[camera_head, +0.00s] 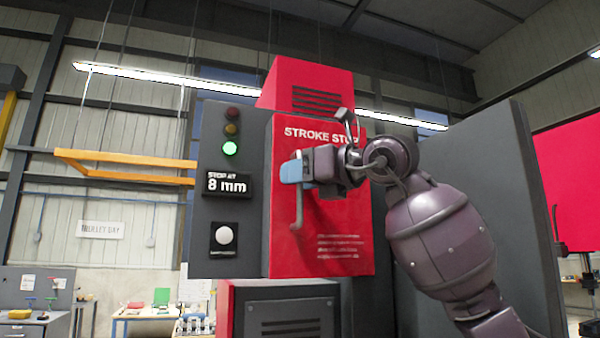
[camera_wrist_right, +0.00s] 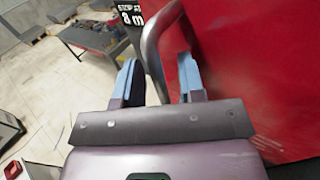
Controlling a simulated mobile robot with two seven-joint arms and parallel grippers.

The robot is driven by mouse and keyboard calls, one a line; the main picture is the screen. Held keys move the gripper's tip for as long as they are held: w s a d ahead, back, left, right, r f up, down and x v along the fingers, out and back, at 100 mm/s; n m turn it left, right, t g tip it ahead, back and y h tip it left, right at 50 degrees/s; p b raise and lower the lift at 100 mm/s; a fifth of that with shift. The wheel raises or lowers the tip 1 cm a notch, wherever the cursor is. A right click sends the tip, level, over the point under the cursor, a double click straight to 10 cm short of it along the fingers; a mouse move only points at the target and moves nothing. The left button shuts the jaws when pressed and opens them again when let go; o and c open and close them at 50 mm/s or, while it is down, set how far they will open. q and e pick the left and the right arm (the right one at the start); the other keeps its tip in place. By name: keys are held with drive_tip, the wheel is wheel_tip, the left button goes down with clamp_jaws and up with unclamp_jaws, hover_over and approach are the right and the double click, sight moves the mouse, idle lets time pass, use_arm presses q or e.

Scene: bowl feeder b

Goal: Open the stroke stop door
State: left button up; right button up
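The red stroke stop door (camera_head: 350,215) carries the words "STROKE STOP" and looks shut against the machine. Its grey bar handle (camera_head: 297,212) runs down near the door's left edge. My right gripper (camera_head: 293,170), with blue fingers, is at the upper part of the handle. In the right wrist view the handle (camera_wrist_right: 152,45) passes between the two fingers of my right gripper (camera_wrist_right: 159,70). The fingers stand apart, with a gap on the right finger's side. The red door (camera_wrist_right: 260,75) fills the right of that view. My left gripper is not in view.
A dark panel (camera_head: 227,180) with a lit green lamp (camera_head: 229,148), a "STOP AT 8 mm" sign (camera_head: 227,184) and a white button (camera_head: 224,235) is left of the door. A yellow bar (camera_head: 125,159) juts out left. A large grey panel (camera_head: 480,150) stands to the right.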

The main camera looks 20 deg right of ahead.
drive_tip(key=shift+c, duration=0.4)
clamp_jaws()
drive_tip(key=shift+s, duration=0.1)
